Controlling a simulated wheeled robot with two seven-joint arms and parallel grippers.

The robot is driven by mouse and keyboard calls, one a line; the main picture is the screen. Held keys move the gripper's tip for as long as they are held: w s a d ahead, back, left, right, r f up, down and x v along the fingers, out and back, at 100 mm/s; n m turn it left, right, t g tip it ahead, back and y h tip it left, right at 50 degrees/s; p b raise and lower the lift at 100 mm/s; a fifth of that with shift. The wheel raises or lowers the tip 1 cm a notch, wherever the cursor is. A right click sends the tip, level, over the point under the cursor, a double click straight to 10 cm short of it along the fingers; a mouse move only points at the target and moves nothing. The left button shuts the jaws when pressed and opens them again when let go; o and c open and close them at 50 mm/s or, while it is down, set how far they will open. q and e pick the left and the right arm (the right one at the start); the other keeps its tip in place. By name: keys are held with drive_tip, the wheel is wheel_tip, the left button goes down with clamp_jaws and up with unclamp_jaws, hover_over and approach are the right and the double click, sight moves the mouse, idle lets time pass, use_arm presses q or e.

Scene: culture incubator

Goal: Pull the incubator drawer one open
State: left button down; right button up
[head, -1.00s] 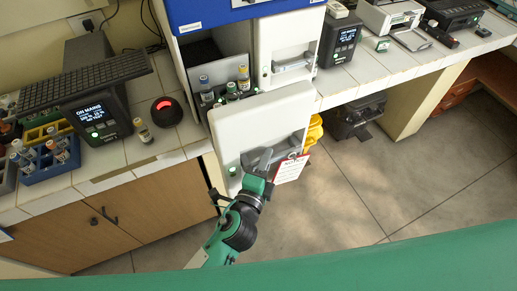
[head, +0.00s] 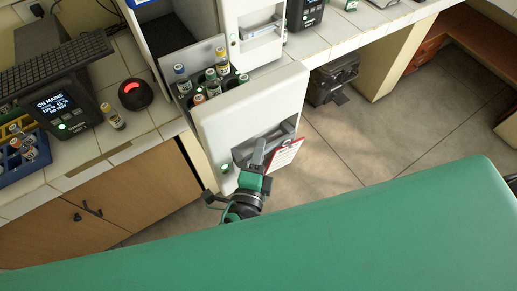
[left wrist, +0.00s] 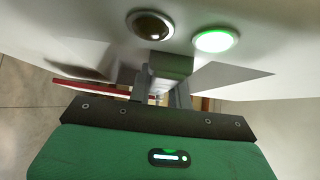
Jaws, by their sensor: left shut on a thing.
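The incubator drawer (head: 215,118) has a white front panel and stands out from the incubator body, open at the top. Several capped vials (head: 215,82) stand upright inside it. A grey handle (head: 284,132) is set in a recess of the front. My left gripper (head: 263,150) is shut on this handle, and its fingertips are partly hidden. In the left wrist view, my left gripper (left wrist: 165,88) reaches up to the white front, below a dark round part and a lit green button (left wrist: 215,40). My right gripper is not in view.
A red-edged tag (head: 285,154) hangs by the handle. A second closed white drawer front (head: 252,42) is at the upper right of the open drawer. The tiled counter (head: 150,130) and wooden cabinet (head: 135,195) stand at left. Open floor (head: 360,150) lies at right.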

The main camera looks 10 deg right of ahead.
use_arm(q)
drive_tip(key=c, duration=1.3)
unclamp_jaws()
drive_tip(key=shift+s+a+f, duration=0.1)
drive_tip(key=shift+s, duration=0.1)
drive_tip(key=shift+b+v, duration=2.95)
drive_tip(key=shift+v, duration=3.7)
